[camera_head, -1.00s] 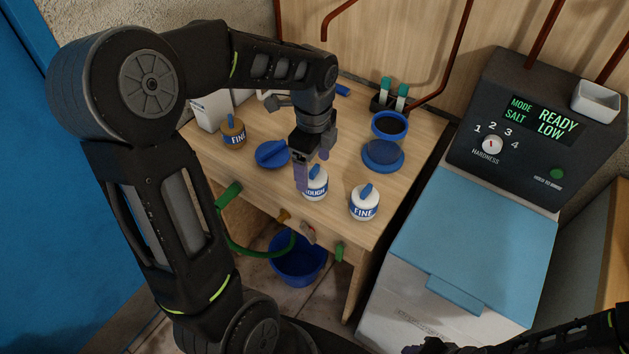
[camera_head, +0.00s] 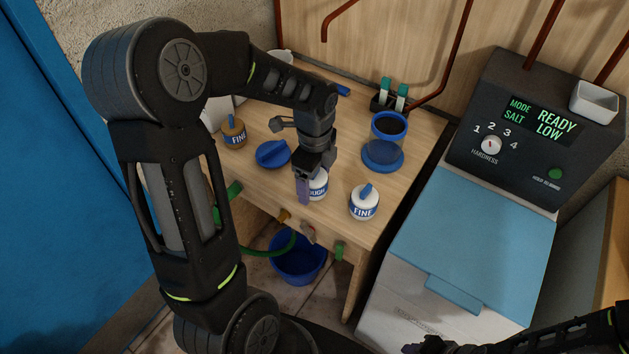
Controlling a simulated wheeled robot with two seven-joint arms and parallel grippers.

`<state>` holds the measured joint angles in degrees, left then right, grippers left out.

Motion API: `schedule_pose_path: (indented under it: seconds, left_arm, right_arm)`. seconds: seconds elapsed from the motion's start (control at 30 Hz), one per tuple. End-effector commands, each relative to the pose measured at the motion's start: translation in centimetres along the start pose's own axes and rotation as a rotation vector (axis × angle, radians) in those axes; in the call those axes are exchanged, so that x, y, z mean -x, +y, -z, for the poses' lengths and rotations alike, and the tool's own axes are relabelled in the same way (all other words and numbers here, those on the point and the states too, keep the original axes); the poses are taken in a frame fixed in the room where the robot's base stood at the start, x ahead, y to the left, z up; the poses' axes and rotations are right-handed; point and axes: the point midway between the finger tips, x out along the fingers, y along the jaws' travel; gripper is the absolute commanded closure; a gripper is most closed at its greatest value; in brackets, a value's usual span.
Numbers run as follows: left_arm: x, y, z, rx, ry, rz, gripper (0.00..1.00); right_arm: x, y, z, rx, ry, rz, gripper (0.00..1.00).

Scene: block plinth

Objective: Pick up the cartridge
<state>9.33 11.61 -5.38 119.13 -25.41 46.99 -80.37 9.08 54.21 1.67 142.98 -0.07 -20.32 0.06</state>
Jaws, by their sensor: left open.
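A white cartridge with a blue label ending in "OUGH" (camera_head: 319,187) stands on the wooden bench near its front edge. My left gripper (camera_head: 314,184) is open over it. One purple-grey finger stands in front of its left side, and the gripper hides its top. I cannot tell whether they touch. A white cartridge labelled "FINE" (camera_head: 363,205) with a blue top stands to the right. A brown cartridge labelled "FINE" (camera_head: 235,134) stands at the back left. My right gripper (camera_head: 428,346) shows only partly at the bottom edge.
A blue cap (camera_head: 273,153) lies left of my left gripper. A clear housing with blue rims (camera_head: 384,153) stands at the back right of the bench (camera_head: 335,220). A softener unit (camera_head: 475,235) stands right. A blue bucket (camera_head: 298,262) is below.

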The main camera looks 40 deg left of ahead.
Motion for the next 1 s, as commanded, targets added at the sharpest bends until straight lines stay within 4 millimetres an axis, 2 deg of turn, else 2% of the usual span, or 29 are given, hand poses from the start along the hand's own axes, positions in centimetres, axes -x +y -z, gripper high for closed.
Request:
schedule_pose_path:
  seconds: [0.17, 0.9, 1.0]
  left_arm:
    - [0.02, 0.00, 0.00, 0.000, 0.000, 0.000, 0.21]
    - [0.02, 0.00, 0.00, 0.000, 0.000, 0.000, 0.81]
    - [0.03, -0.01, 0.01, 0.000, 0.000, 0.000, 0.85]
  right_arm:
    - [0.00, 0.00, 0.00, 0.000, 0.000, 0.000, 0.64]
    - [0.00, 0.00, 0.00, 0.000, 0.000, 0.000, 0.64]
    - [0.00, 0.00, 0.00, 0.000, 0.000, 0.000, 0.64]
